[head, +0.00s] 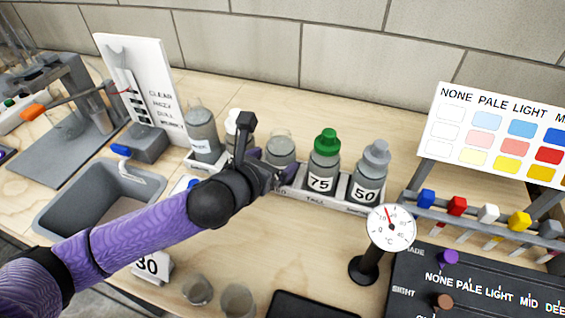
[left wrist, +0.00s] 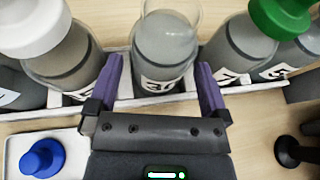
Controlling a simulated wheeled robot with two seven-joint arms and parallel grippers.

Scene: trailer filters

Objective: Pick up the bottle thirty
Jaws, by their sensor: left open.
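The bottle thirty (head: 281,150) is a clear, uncapped bottle with grey contents, standing in a white rack behind my left gripper. In the left wrist view the bottle (left wrist: 165,45) stands upright, its label reading 30 partly hidden at the bottom. My left gripper (head: 270,168) is open, its purple fingers on either side of the bottle's lower part in the left wrist view (left wrist: 158,88). I cannot tell whether the fingers touch it. My right gripper is not in view.
A green-capped bottle (head: 324,160) marked 75 and a grey-capped bottle (head: 370,172) marked 50 stand to the right. A white-capped bottle (left wrist: 60,50) is close on the left. A dial thermometer (head: 391,229), sink (head: 60,212) and small cups (head: 238,299) stand nearer.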

